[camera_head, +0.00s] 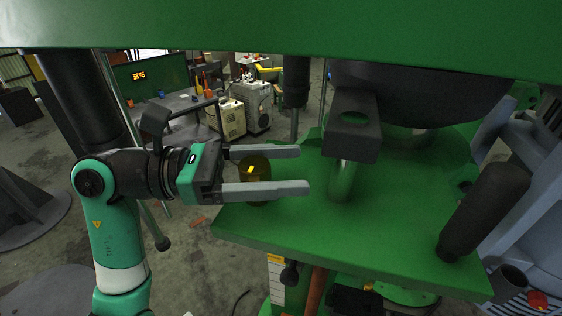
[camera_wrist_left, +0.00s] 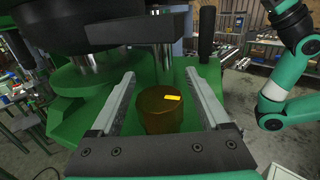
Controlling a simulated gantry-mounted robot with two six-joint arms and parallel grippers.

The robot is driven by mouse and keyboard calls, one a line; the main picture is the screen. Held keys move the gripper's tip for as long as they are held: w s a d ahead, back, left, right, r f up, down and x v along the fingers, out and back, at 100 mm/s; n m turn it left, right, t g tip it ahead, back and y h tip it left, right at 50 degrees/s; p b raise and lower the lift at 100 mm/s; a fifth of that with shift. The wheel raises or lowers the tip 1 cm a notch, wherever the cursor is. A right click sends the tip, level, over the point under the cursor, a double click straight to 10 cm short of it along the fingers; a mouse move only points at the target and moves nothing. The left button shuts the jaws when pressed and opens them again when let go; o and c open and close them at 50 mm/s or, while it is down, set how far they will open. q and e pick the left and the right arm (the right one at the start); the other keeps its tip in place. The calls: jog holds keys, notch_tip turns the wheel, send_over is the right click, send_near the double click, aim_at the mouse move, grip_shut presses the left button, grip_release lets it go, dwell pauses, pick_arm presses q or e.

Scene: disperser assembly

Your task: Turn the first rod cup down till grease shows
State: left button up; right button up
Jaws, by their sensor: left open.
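The rod cup (camera_head: 247,172), a short dark amber-brown cylinder with a yellow mark on its top, stands upright on the green machine plate (camera_head: 380,235) near its left edge. In the left wrist view the cup (camera_wrist_left: 160,118) sits between my two fingers, with a gap on either side. My left gripper (camera_head: 304,169) is open around the cup, its fingertips reaching past it; the gripper also shows in the left wrist view (camera_wrist_left: 160,74). No grease is visible at the cup, and its lower edge is partly hidden in the head view. My right gripper is not in view.
A dark bracket (camera_head: 352,135) on a shiny rod (camera_head: 342,182) stands just right of my fingertips. A black handle-like cylinder (camera_head: 485,210) rises at the plate's right. A green beam (camera_head: 300,35) crosses above. The plate between is bare.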

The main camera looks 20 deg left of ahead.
pick_arm(q)
grip_shut()
dwell(0.4)
jog(key=shift+s+d+r+m+g+h+p, duration=0.15)
jog(key=shift+m+g+h+p, duration=0.1)
jog(key=shift+m+g, duration=0.4)
jog(key=shift+s+a+f+m+g+h+p, duration=0.1)
jog(key=shift+s+m+g+h+p, duration=0.2)
jog(key=shift+g, duration=0.5)
jog(key=shift+d+r+m+g+h+p, duration=0.1)
jog(key=shift+m+g+h+p, duration=0.05)
jog(key=shift+m+g, duration=0.5)
jog(key=shift+s+m+g+p, duration=0.3)
jog(key=shift+m+g, duration=0.4)
jog(key=shift+g, duration=0.5)
jog(key=shift+s+m+g+p, duration=0.15)
jog(key=shift+m+g+p, duration=0.2)
jog(key=shift+m+g, duration=0.6)
jog(key=shift+g, duration=0.45)
grip_release()
